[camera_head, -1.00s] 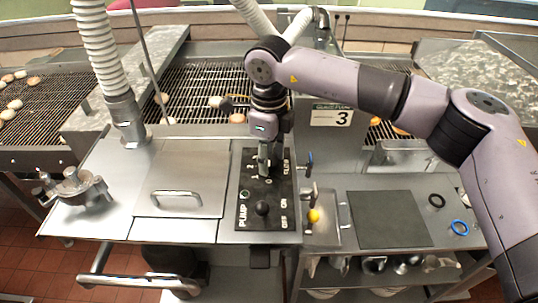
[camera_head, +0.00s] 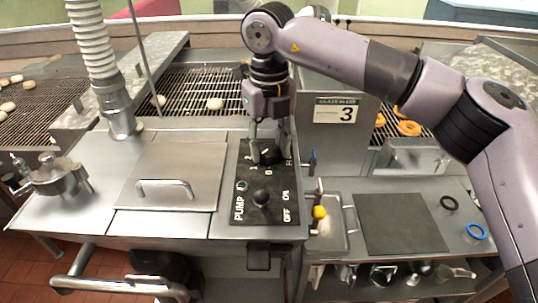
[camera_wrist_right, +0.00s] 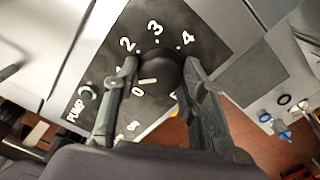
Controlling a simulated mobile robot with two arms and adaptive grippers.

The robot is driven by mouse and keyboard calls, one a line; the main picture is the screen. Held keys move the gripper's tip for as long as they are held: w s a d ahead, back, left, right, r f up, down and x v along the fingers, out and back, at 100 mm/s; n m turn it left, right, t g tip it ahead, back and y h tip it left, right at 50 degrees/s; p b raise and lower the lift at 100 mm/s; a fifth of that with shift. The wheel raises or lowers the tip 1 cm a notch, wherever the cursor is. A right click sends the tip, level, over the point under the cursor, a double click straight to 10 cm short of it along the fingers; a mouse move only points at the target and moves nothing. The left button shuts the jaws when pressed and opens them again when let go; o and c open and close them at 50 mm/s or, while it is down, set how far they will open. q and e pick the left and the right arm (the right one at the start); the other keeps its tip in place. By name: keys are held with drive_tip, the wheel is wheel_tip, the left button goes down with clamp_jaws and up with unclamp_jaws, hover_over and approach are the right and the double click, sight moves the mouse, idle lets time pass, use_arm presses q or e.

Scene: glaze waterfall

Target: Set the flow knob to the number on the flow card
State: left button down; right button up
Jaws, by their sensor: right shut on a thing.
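The flow card (camera_head: 336,110) on the steel housing shows a large black 3. The flow knob is a round black knob on the black control panel (camera_head: 244,212). It shows best in the right wrist view (camera_wrist_right: 163,67), with the numbers 2, 3 and 4 around its far side. Its white pointer mark lies close to the 0; the 1 is hidden behind a finger. My right gripper (camera_head: 268,158) reaches down onto the panel and is shut on the flow knob, one finger on each side. My left gripper is not in view.
A black pump knob (camera_head: 262,198) stands nearer the panel's front edge. A lid with a handle (camera_head: 165,190) lies left. A dark mat (camera_head: 400,223) and rings lie right.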

drive_tip(key=m+b, duration=0.3)
drive_tip(key=m, duration=0.1)
drive_tip(key=shift+f+m, duration=0.1)
drive_tip(key=shift+m, duration=0.2)
drive_tip(key=m+b, duration=0.3)
drive_tip(key=m, duration=0.1)
drive_tip(key=shift+m, duration=0.3)
drive_tip(key=m+b, duration=0.2)
drive_tip(key=m, duration=0.3)
drive_tip(key=shift+b, duration=0.4)
drive_tip(key=shift+m+b, duration=0.85)
drive_tip(key=shift+m, duration=1.25)
drive_tip(key=shift+r, duration=0.2)
drive_tip(key=o, duration=1.2)
drive_tip(key=shift+f, duration=0.1)
drive_tip(key=shift+c, duration=0.2)
